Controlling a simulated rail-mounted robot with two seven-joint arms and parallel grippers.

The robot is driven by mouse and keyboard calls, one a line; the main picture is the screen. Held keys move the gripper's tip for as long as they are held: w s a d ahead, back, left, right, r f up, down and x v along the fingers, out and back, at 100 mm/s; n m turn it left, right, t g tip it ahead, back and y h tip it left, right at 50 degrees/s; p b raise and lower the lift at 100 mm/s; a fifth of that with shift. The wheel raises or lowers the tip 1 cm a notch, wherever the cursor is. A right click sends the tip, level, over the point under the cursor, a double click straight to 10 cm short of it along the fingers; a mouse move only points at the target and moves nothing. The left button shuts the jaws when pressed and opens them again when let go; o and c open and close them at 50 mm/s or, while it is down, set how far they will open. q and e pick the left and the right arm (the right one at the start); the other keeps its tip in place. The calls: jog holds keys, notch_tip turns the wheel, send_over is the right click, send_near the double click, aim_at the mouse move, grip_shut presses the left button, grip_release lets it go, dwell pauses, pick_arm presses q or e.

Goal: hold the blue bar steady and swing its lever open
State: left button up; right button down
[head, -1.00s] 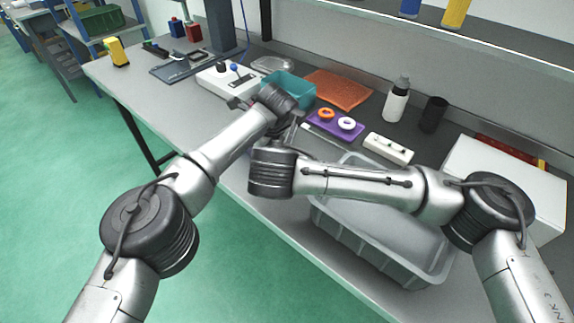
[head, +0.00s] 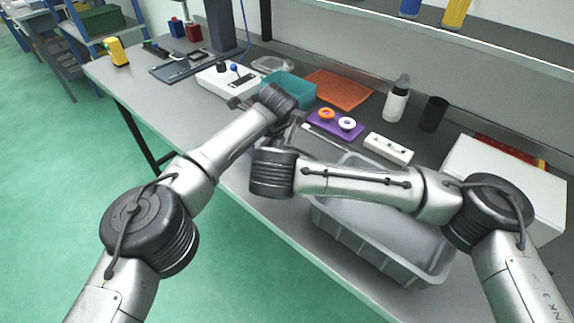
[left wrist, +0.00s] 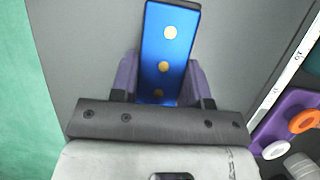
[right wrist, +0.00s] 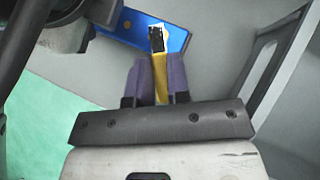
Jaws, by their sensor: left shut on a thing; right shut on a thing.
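The blue bar (left wrist: 168,45) stands between the purple fingers of my left gripper (left wrist: 163,66) in the left wrist view. Round pale brass-coloured discs line its face. The left gripper is shut on it. In the right wrist view the bar (right wrist: 172,38) slants across the top, partly hidden. A yellow lever (right wrist: 160,82) with a black and white end lies between the fingers of my right gripper (right wrist: 160,64), which is shut on it. The lever sticks out across the bar's direction in this view. In the head view my arms hide the bar and lever.
A grey bin (head: 385,258) stands under my right forearm. Behind are a teal box (head: 297,88), a purple tray (head: 334,125) with orange and white rings, a white block (head: 388,149) and a white bottle (head: 397,98). Open floor lies left of the bench.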

jog(key=n+y, duration=0.1)
jog(key=d+n+y, duration=0.1)
jog(key=n, duration=0.1)
jog(key=shift+s+d+y, duration=0.1)
jog(key=shift+d+y, duration=0.05)
jog(key=shift+y, duration=0.15)
jog(key=c, duration=1.1)
grip_release()
jog(key=shift+o, duration=0.2)
jog(key=v, duration=1.2)
jog(key=shift+s, duration=0.15)
